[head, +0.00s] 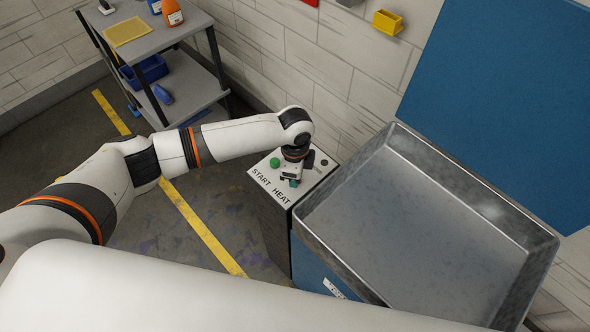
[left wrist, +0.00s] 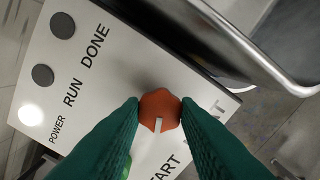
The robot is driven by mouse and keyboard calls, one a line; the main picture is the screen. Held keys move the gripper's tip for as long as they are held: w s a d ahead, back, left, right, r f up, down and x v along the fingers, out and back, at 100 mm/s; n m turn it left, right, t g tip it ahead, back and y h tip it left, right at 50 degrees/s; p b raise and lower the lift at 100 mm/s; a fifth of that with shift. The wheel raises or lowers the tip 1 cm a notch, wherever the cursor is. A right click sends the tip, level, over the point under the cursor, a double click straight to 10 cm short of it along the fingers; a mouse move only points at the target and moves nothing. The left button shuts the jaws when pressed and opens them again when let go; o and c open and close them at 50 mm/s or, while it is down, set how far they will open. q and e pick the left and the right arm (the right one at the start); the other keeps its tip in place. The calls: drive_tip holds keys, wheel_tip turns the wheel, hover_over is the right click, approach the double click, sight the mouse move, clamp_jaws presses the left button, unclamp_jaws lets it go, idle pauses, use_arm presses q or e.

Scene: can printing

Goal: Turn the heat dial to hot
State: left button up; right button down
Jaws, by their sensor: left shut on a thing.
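The orange-red heat dial (left wrist: 160,98) sits on the white control panel (left wrist: 112,88), beside the partly covered HEAT label. A pale pointer mark on the dial points toward the bottom of the left wrist view. My left gripper (left wrist: 160,112) is shut on the dial, with one green fingertip on each side. In the head view my left gripper (head: 291,176) is low over the panel (head: 312,184) and hides the dial. No hot or cold marking is readable. My right gripper is not in view.
A green button (head: 275,162) stands by the START label. POWER, RUN and DONE lamps line the panel; the POWER lamp (left wrist: 30,115) is bright. A metal tray (head: 400,235) is close on the right. A grey cart (head: 180,95) stands at the back left.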

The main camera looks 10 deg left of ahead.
use_arm(q)
drive_tip(key=m+p, duration=0.1)
drive_tip(key=m, duration=0.4)
drive_tip(key=shift+r+m, duration=0.1)
drive_tip(key=shift+m, duration=0.2)
drive_tip(key=m, duration=0.5)
drive_tip(key=shift+m, duration=0.3)
drive_tip(key=o, duration=1)
